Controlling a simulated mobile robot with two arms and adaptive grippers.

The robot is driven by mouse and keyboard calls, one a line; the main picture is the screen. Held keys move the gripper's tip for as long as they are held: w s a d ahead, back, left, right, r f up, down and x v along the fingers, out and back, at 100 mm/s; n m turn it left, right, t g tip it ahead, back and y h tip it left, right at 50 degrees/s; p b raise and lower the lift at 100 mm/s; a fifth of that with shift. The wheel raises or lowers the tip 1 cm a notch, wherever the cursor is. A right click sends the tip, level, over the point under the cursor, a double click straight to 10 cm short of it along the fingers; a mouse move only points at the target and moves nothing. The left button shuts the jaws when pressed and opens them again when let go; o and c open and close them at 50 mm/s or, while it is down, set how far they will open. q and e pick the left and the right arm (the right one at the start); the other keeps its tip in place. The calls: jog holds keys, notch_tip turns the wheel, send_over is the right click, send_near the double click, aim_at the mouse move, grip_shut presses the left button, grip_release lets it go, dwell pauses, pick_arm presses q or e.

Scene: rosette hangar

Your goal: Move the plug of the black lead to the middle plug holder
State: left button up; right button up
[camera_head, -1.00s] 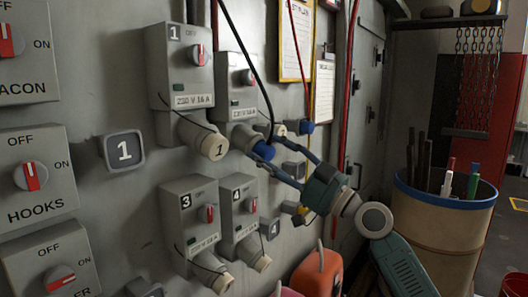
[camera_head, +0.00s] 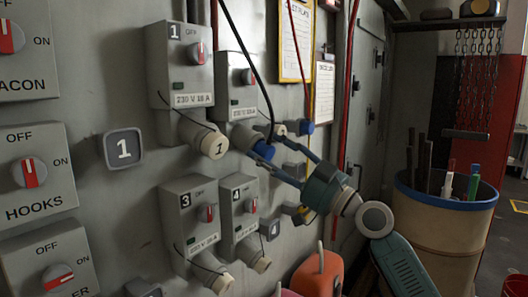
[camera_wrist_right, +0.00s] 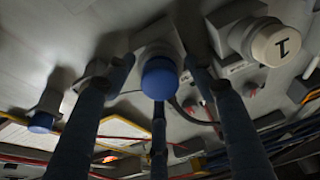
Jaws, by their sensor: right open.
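The black lead (camera_head: 243,55) hangs from above and runs down to a blue-ended plug (camera_head: 263,151) at the socket under the second grey switch box (camera_head: 237,85). My right gripper (camera_head: 281,158) is open, its fingers pointing at this plug from the right. In the right wrist view, the blue plug end (camera_wrist_right: 160,78) lies between the two spread fingers, with a gap visible on each side. Another blue-ended plug (camera_head: 307,128) shows further right on the wall. Which fitting is the middle plug holder, I cannot tell. My left gripper is not in view.
Socket 1 with its pale cap (camera_head: 214,146) is left of the plug. Boxes 3 (camera_head: 186,215) and 4 (camera_head: 239,205) are below. A red cable (camera_head: 348,90) runs down the wall. A blue-rimmed bin (camera_head: 445,235) stands right of my arm.

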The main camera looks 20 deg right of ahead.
aim_at(270, 155)
jog(key=shift+b, duration=0.3)
jog(key=shift+c, duration=0.5)
grip_shut()
jog(key=shift+f, duration=0.25)
jog(key=shift+s+d+f+b, duration=0.1)
jog(key=shift+s+d+b, duration=0.6)
jog(key=shift+s+b, duration=0.1)
jog(key=shift+s+d+f+b, duration=0.15)
jog(key=shift+s+f+b, duration=0.1)
jog(key=shift+b, duration=0.15)
jog(key=shift+b+v, duration=1.25)
jog(key=shift+v, duration=0.3)
jog(key=shift+r, duration=0.15)
